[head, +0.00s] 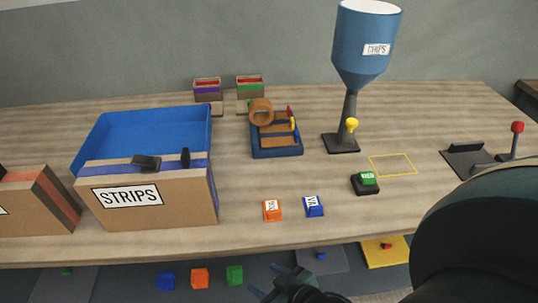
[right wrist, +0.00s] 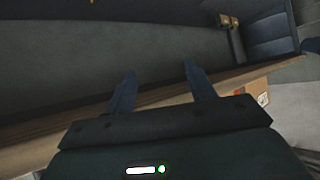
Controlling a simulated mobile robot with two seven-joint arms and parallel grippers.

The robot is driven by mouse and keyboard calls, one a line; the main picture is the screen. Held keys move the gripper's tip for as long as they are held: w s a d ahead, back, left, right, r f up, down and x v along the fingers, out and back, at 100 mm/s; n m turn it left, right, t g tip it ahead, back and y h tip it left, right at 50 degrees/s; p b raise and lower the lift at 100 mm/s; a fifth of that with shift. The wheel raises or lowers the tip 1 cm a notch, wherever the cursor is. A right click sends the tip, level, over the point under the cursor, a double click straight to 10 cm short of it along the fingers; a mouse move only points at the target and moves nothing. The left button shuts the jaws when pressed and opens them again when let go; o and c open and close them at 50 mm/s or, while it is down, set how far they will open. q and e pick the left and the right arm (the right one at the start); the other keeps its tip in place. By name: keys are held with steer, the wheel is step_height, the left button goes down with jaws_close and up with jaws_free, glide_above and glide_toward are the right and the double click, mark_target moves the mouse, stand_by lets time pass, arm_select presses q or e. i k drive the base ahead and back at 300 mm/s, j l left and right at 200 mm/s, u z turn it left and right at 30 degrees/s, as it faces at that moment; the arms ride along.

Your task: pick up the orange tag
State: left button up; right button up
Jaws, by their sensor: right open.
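The orange tag (head: 272,210) lies on the wooden table near its front edge, with a white label on top. It is just left of a blue tag (head: 313,207). My right gripper (head: 263,281) is low in the head view, in front of the table edge and apart from the orange tag. In the right wrist view my right gripper (right wrist: 158,67) has its two fingers spread with nothing between them. I cannot make out the orange tag in that view. My left gripper is not in view.
A STRIPS box (head: 150,205) with a blue tray (head: 150,135) stands left. A blue hopper (head: 365,45) stands behind, and a green-topped block (head: 366,183) sits right of the tags. Below the table edge are blue, orange (head: 200,278) and green blocks.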

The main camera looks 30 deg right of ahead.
mark_target(272, 213)
steer(key=l+z, duration=0.1)
steer(key=z, duration=0.8)
steer(key=k+z, duration=0.2)
steer(key=i+j, duration=0.05)
